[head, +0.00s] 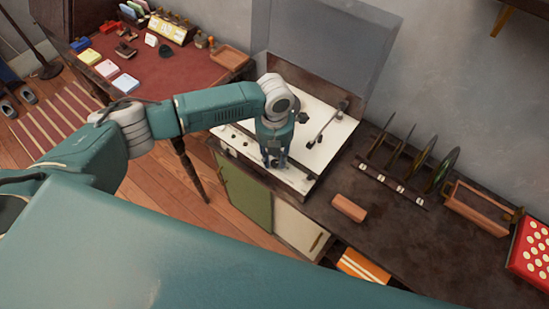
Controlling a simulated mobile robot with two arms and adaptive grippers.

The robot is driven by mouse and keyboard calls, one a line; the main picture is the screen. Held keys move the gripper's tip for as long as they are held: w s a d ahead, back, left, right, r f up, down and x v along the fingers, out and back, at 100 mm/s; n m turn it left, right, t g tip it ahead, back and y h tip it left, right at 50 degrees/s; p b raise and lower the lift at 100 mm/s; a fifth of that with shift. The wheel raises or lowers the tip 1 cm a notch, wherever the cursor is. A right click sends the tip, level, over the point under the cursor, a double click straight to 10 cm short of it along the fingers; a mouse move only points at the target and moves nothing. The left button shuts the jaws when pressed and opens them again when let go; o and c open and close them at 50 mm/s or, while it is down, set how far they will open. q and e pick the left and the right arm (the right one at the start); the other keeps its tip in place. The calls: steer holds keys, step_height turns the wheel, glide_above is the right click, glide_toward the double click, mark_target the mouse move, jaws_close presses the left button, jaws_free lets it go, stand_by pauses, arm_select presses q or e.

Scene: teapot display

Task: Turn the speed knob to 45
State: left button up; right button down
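A record player (327,151) with a white top and brown wooden sides stands on the dark cabinet top, its clear lid (326,48) raised at the back. A dark tonearm (328,122) lies along the right of its deck. Small dark controls (234,152) show along its front edge, too small to read. My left arm reaches in from the left over the player. My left gripper (274,162) points down at the player's front edge and hides part of it. I cannot tell which control is the speed knob, or whether the fingers touch anything. My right gripper is not in view.
Several records (442,170) stand upright in a rack right of the player. A reddish-brown block (349,208) lies on the cabinet top in front of it. A wooden holder (475,208) and a red dotted box (533,250) are farther right. A red-topped desk (150,64) stands at the left.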

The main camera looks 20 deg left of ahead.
mark_target(275, 162)
arm_select(q)
step_height(275, 162, up, 12)
stand_by(0.7)
stand_by(0.4)
